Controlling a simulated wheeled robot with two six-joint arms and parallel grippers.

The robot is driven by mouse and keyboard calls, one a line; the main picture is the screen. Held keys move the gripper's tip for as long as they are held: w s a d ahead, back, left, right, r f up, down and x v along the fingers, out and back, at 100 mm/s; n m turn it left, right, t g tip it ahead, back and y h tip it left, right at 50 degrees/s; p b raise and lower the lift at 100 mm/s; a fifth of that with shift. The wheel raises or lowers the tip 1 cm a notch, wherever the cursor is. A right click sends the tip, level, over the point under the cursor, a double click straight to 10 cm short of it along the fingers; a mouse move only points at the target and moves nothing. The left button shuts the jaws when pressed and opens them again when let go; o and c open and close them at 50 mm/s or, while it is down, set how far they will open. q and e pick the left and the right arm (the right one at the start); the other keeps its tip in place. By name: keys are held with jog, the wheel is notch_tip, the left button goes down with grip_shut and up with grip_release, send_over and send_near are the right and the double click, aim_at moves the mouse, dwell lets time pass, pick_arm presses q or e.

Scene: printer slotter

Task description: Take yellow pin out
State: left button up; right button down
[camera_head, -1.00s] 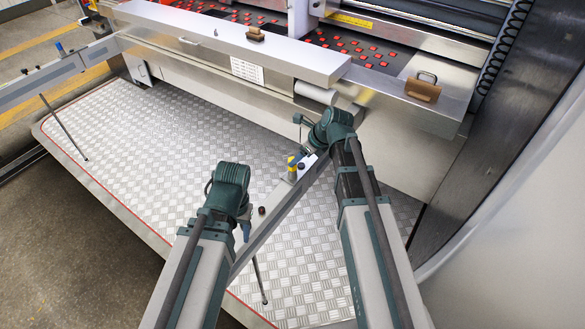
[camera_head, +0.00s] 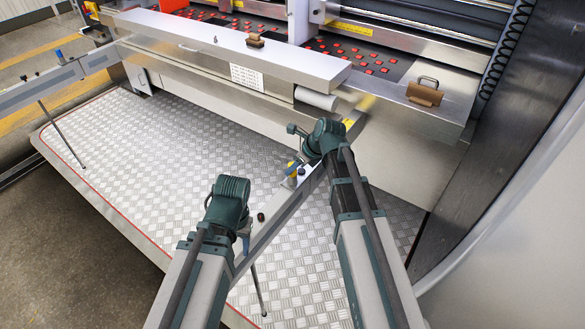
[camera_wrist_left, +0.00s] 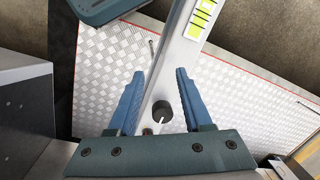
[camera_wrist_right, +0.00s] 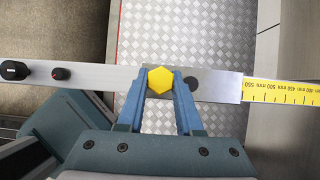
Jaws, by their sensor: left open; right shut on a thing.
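The yellow pin (camera_wrist_right: 160,81) has a hexagonal head and stands at the grey metal bar (camera_wrist_right: 105,78) in the right wrist view. My right gripper (camera_wrist_right: 160,74) is shut on it, one blue finger on each side. In the head view the yellow pin (camera_head: 290,168) is small, beside my right gripper, whose fingers are mostly hidden by the wrist. My left gripper (camera_wrist_left: 159,75) is open over the bar (camera_wrist_left: 175,65), its fingers on either side, with a dark round knob (camera_wrist_left: 162,110) between them. How deep the pin sits cannot be told.
A yellow ruler strip (camera_wrist_right: 285,92) lies along the bar's right end. Two dark knobs (camera_wrist_right: 60,73) are on its left. The checkered metal platform (camera_head: 170,150) lies below. The machine's steel front (camera_head: 390,145) is behind, with a dark post at right.

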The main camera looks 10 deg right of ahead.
jog(key=shift+r, duration=0.15)
dwell(0.3)
jog(key=shift+r+p, duration=3.25)
jog(key=shift+p, duration=0.15)
